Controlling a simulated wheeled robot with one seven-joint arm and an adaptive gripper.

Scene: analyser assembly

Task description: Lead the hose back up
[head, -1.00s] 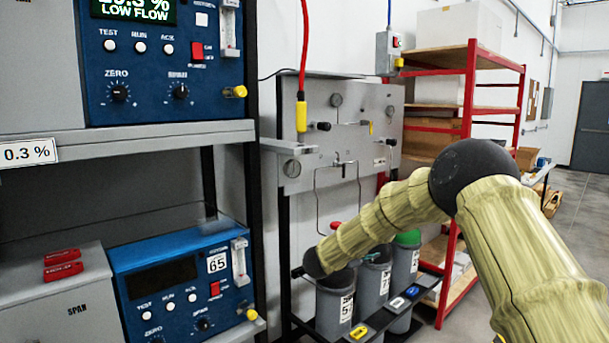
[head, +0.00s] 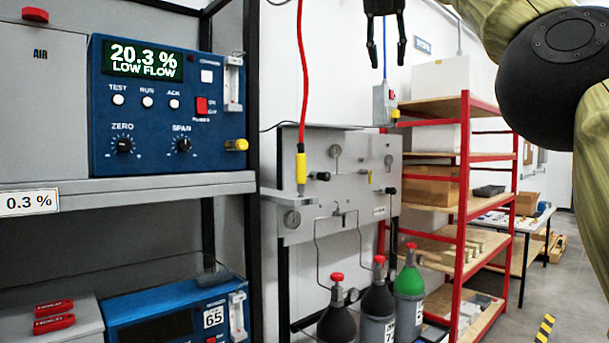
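A red hose (head: 304,75) hangs down from above, in front of the white wall. Its yellow end fitting (head: 301,168) hangs beside the left edge of the grey gas panel (head: 345,165), just above a small grey bracket (head: 290,196); I cannot tell whether they touch. My gripper (head: 387,62) is at the top of the head view, to the right of the hose and apart from it. Its two dark fingers point down with a gap between them, and nothing is held. The upper analyser (head: 165,105) reads 20.3 % LOW FLOW and has a yellow fitting (head: 237,145) at its right.
Gas cylinders (head: 378,300) with red and green tops stand below the panel. A red-framed shelf (head: 463,190) with boxes stands to the right. A second blue analyser (head: 170,315) sits on the lower shelf. Floor at far right is open.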

